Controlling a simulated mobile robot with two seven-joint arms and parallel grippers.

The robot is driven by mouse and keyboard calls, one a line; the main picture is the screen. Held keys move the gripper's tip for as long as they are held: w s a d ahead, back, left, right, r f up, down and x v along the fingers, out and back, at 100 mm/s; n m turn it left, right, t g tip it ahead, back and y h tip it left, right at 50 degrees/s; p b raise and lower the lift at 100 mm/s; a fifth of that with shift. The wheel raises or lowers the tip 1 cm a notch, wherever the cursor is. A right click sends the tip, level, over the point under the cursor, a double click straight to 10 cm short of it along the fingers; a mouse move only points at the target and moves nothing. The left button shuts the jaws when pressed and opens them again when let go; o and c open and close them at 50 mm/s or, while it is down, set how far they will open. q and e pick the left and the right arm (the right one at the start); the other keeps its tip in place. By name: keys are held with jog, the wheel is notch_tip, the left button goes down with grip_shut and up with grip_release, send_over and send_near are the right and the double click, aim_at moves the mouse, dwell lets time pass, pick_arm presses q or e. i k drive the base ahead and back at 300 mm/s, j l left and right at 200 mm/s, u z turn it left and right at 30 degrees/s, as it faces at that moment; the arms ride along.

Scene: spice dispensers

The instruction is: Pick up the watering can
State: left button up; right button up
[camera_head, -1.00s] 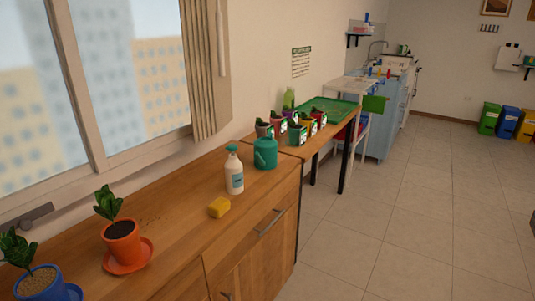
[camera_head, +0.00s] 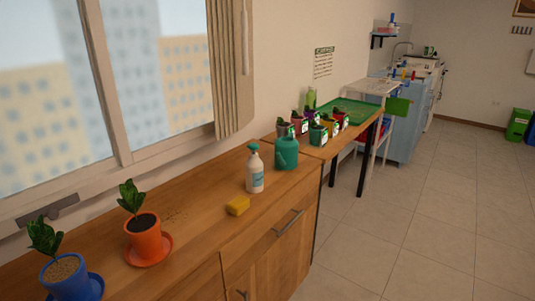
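The watering can (camera_head: 286,153) is teal green and stands upright on the wooden cabinet top, near its far right end. A white spray bottle (camera_head: 255,171) with a teal head stands just left of it. Neither of my grippers is in the head view, and nothing is seen touching the can.
A yellow sponge (camera_head: 238,205) lies in front of the spray bottle. An orange potted plant (camera_head: 146,238) and a blue potted plant (camera_head: 70,275) stand at the left. Several small pots and a green tray (camera_head: 357,112) sit on the table beyond. The tiled floor (camera_head: 420,225) at right is clear.

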aim_at(286, 148)
jog(key=i+l+u, duration=0.2)
jog(key=u, duration=0.2)
jog(key=i+l+u, duration=0.15)
jog(key=l+u, duration=0.2)
jog(key=i+l+u, duration=0.15)
jog(key=l, duration=0.35)
jog(key=i+l+u, duration=0.15)
jog(key=l, duration=0.35)
jog(key=i+l, duration=0.15)
jog(key=l, duration=0.55)
jog(key=i+l+u, duration=0.1)
jog(key=l, duration=0.6)
jog(key=i+l, duration=0.1)
jog(key=l, duration=0.6)
jog(key=i+l+u, duration=0.1)
jog(key=l, duration=0.6)
